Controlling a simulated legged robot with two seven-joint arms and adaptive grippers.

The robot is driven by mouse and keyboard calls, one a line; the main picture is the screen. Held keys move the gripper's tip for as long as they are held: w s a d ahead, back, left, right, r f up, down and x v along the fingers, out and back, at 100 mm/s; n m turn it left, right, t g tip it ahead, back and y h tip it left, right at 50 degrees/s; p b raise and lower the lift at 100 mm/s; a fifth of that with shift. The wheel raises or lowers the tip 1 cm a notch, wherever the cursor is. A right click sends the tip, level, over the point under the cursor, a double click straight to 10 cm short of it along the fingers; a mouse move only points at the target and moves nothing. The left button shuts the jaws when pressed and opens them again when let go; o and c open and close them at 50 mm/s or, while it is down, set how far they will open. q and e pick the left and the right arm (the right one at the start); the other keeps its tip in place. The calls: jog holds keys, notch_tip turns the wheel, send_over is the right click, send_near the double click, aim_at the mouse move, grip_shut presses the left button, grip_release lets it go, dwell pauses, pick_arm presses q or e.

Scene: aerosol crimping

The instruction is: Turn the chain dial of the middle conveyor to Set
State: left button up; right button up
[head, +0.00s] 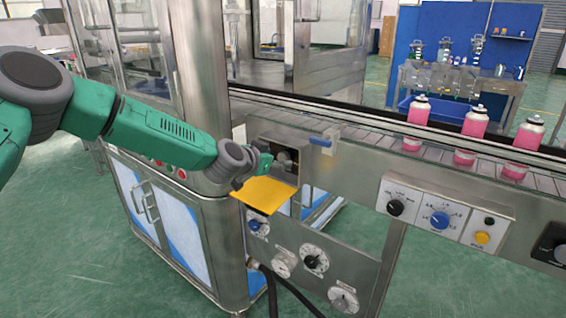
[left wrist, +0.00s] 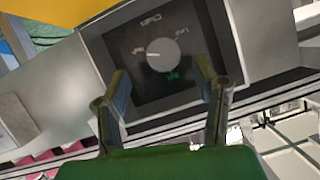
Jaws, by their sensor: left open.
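The chain dial (left wrist: 163,55) is a round grey knob on a dark square panel (left wrist: 120,47) in the left wrist view. The panel appears upside down there, with a green label below the knob. A pale mark on the knob points left, away from the green label. In the head view the dial (head: 285,158) sits in a recessed box on the conveyor side. My left gripper (left wrist: 162,82) is open, its fingers apart in front of the panel on either side of the knob's lower part; contact cannot be told. The left gripper (head: 266,163) is beside the box in the head view.
A yellow plate (head: 264,194) juts out below the dial box. Lower dials (head: 315,260) and a control box (head: 440,217) are on the conveyor front. Pink cans (head: 473,122) stand on the belt. A steel cabinet (head: 195,230) stands at left; green floor is open beyond.

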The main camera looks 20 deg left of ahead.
aim_at(283, 159)
pick_arm(q)
jog(key=x, duration=0.3)
jog(key=shift+w+f, duration=0.2)
jog(key=shift+w, duration=0.05)
jog(key=shift+w+a+f+b, duration=0.2)
jog(key=shift+w+a+b, duration=0.1)
jog(key=shift+w+a, duration=0.05)
jog(key=shift+d, duration=0.35)
jog(key=c, duration=1.1)
